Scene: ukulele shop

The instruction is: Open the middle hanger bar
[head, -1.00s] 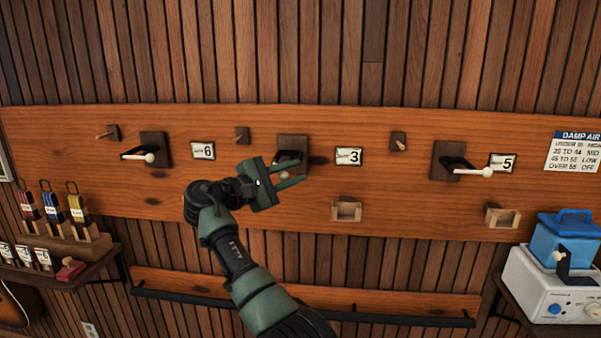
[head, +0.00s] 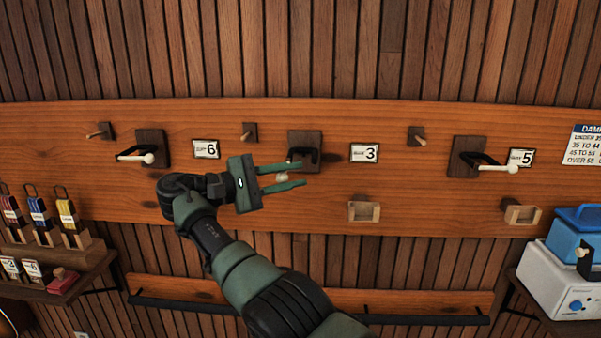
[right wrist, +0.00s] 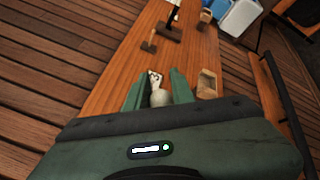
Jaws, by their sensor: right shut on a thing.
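The middle hanger has a dark mounting block (head: 312,166) on the orange wooden wall board, left of the "3" card (head: 364,153). Its black bar (head: 303,154) is partly hidden behind my right gripper. My right gripper (head: 294,174) comes from the left, its fingers pointing right, and is shut on the bar's white knob (head: 282,178). In the right wrist view the pale knob (right wrist: 160,98) sits between the two green fingers. My left gripper is not in view.
Similar hangers with white knobs stand at left (head: 149,158) and right (head: 512,169). Small pegs (head: 249,133) and wooden brackets (head: 364,211) stick out of the board. A black rail (head: 400,319) runs below. A blue-and-white device (head: 570,270) stands at right, a shelf of tags at left.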

